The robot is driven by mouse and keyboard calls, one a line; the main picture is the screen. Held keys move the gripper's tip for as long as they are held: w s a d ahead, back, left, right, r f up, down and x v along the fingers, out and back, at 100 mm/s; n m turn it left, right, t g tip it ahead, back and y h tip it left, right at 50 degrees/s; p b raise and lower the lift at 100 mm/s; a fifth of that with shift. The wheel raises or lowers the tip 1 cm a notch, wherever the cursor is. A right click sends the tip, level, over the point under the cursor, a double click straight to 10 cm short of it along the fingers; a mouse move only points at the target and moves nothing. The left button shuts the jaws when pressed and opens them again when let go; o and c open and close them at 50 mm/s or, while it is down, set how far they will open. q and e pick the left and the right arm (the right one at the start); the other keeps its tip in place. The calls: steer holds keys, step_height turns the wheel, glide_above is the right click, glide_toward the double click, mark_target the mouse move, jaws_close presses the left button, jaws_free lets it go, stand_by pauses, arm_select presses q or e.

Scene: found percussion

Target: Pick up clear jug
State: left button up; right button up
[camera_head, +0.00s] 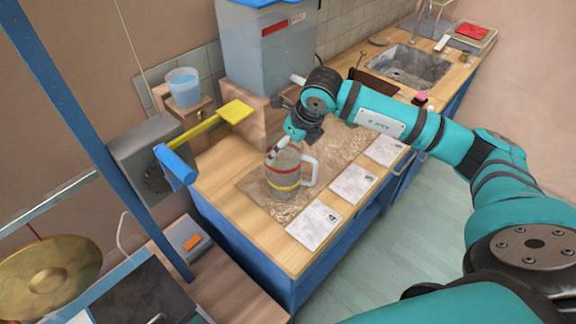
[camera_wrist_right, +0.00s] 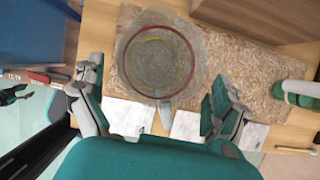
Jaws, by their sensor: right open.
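The clear jug (camera_head: 284,178) stands upright on a brown textured mat (camera_head: 254,188) on the wooden counter. It has a red band near the rim, a yellow band lower down and a white handle on its right side. My right gripper (camera_head: 285,144) is at the jug's rim, from behind and above. In the right wrist view the jug (camera_wrist_right: 157,62) is seen from above, its handle pointing down between the open fingers of my right gripper (camera_wrist_right: 160,98). The fingers hold nothing; whether one touches the rim I cannot tell. My left gripper is out of view.
White numbered cards (camera_head: 314,225) line the counter's front edge. A large grey-blue tank (camera_head: 265,55) stands behind on a wooden block. A yellow paddle (camera_head: 236,112) and a blue block (camera_head: 175,166) are at left, a gong (camera_head: 50,275) lower left, a sink (camera_head: 412,68) far right.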

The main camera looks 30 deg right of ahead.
steer(key=shift+x, duration=1.25)
steer(key=c, duration=1.3)
steer(key=shift+c, duration=0.3)
steer(key=shift+r, duration=0.15)
